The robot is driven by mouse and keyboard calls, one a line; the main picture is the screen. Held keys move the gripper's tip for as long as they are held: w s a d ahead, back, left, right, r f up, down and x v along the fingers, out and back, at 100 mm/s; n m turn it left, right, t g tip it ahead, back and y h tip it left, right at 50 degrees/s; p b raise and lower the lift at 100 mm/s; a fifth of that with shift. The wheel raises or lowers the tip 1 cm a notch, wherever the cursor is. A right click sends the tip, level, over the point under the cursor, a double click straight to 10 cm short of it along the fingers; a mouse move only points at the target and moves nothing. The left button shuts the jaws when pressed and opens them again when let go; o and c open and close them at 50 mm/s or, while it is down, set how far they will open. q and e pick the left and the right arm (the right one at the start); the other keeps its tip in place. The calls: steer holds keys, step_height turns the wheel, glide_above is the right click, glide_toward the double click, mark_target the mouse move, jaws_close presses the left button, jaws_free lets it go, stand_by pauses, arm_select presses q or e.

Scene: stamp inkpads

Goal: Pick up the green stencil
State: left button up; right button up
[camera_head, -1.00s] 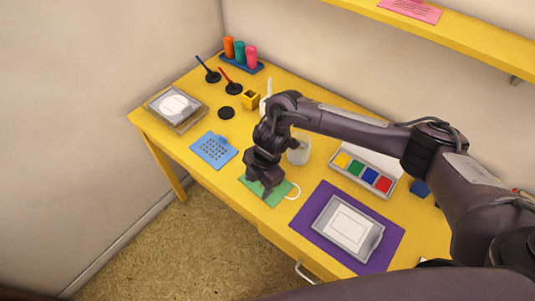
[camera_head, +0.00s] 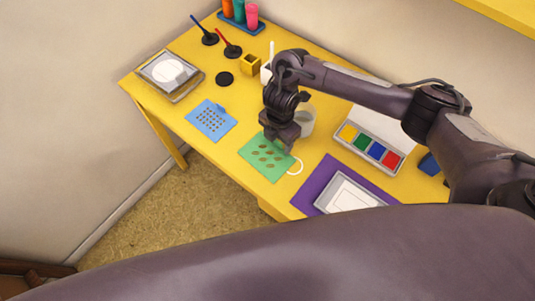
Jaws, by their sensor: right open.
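The green stencil (camera_head: 264,160) lies flat on the yellow table near its front edge, with several leaf-like cut-outs showing. A white loop (camera_head: 296,167) shows at its right side. My right gripper (camera_head: 283,146) points down over the far right corner of the stencil and hides that corner. It is open, and nothing shows held in it. Whether its fingertips touch the stencil cannot be told. My left gripper is not in view.
A blue stencil (camera_head: 211,120) lies to the left. A purple mat (camera_head: 316,187) with a grey-framed tray (camera_head: 347,196) is to the right. A paint tray (camera_head: 391,159) and a pale cup (camera_head: 307,122) stand behind. My own large arm link covers the bottom.

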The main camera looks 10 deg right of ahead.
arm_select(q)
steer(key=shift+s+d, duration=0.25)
arm_select(e)
steer(key=c, duration=1.1)
steer(key=shift+o, duration=0.2)
steer(key=shift+r, duration=0.2)
